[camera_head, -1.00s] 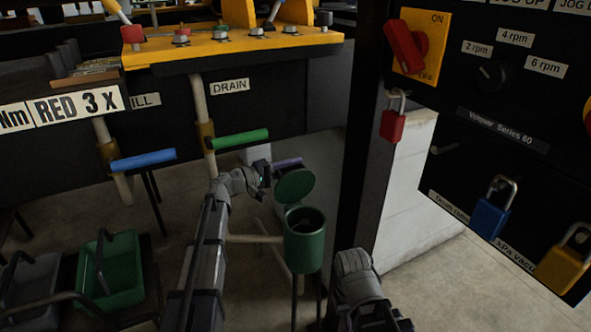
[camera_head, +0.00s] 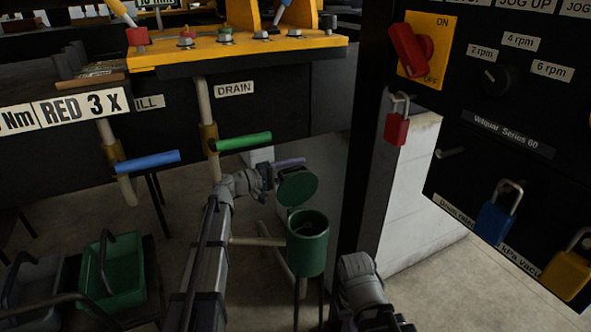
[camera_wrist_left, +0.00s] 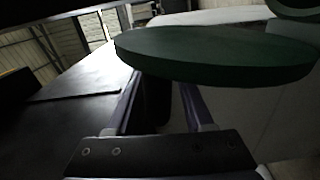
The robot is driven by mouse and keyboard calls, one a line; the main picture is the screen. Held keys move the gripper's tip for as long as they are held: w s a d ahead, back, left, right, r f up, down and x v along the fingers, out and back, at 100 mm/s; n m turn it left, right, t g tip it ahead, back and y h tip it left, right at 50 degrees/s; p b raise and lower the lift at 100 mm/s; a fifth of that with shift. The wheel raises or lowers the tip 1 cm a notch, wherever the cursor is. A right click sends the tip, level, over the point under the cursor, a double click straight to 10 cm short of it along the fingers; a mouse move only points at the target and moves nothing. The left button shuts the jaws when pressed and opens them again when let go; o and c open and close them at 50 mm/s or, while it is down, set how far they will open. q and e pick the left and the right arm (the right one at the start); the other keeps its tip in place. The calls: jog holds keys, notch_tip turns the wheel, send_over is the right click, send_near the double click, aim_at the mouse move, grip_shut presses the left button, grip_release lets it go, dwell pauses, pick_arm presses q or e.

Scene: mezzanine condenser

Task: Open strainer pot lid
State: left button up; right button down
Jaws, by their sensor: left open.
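The strainer pot (camera_head: 307,252) is a green cylinder on thin legs, right of centre in the head view. Its round green lid (camera_head: 298,187) stands raised and tilted at the back of the rim, and the pot's mouth is uncovered. My left gripper (camera_head: 284,168) is at the lid's upper left edge. In the left wrist view the lid (camera_wrist_left: 215,55) lies just beyond and above the open fingers (camera_wrist_left: 158,100). Whether they touch it I cannot tell. My right arm shows at the lower right, its gripper out of sight.
A dark post (camera_head: 367,150) and a black control panel (camera_head: 500,140) with padlocks stand to the right. Blue (camera_head: 147,161) and green (camera_head: 240,142) valve handles hang below the yellow-topped bench. A green basket (camera_head: 122,275) is at lower left.

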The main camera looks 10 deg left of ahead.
pick_arm(q)
jog(key=v, duration=0.7)
jog(key=shift+s+a, duration=0.25)
jog(key=shift+a, duration=0.05)
